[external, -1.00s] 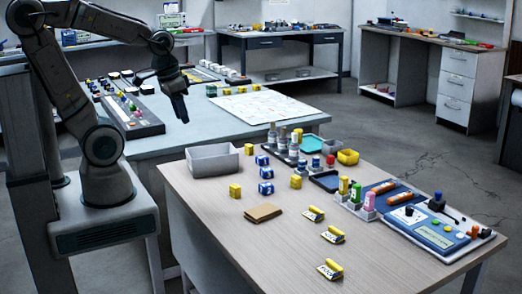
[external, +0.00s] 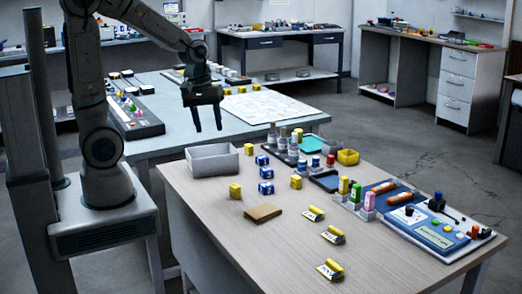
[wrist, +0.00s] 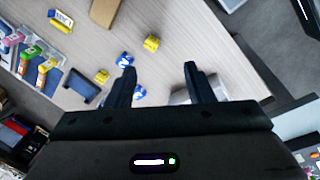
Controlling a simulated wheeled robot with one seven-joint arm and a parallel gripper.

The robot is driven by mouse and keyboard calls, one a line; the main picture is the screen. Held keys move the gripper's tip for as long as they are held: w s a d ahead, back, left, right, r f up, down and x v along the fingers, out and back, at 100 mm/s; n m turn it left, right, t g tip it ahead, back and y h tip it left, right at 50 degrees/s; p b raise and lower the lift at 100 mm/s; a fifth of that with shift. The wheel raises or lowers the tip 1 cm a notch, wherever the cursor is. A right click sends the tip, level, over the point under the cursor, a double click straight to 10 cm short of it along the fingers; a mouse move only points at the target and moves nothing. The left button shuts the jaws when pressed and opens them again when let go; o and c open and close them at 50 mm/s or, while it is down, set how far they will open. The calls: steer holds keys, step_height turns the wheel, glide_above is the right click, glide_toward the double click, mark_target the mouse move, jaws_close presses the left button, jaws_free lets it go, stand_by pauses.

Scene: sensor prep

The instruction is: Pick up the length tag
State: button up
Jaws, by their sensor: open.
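Three yellow tags with white printed labels lie on the wooden table: an upper one (external: 314,213), a middle one (external: 333,235) and a front one (external: 330,269). The print is too small to tell which is the length tag. One such tag also shows at the upper left of the wrist view (wrist: 61,19). My gripper (external: 207,128) is open and empty, fingers pointing down, high beyond the table's back left part and well away from the tags. In the wrist view its two dark fingers (wrist: 160,66) stand apart with nothing between them.
A grey bin (external: 212,160), yellow blocks (external: 235,190), blue-and-white blocks (external: 266,188) and a brown pad (external: 263,213) lie between my gripper and the tags. Bottles (external: 283,140) stand behind; a blue instrument board (external: 425,228) fills the right side. The front left tabletop is clear.

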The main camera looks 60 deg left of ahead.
steer(key=w+a+f+n+g, duration=0.1)
steer(key=w+f+n, duration=0.65)
steer(key=n, duration=0.25)
steer(key=b, duration=0.1)
glide_toward(235, 185)
step_height(235, 185, down, 5)
steer(key=shift+w+a+f, duration=0.1)
steer(key=shift+w+a, duration=0.05)
steer(key=shift+d+f, duration=0.25)
steer(key=shift+f, duration=0.6)
steer(key=shift+d+f, duration=0.25)
steer(key=shift+f, duration=0.65)
steer(key=shift+d+f, duration=0.25)
steer(key=shift+f, duration=0.6)
jaws_close()
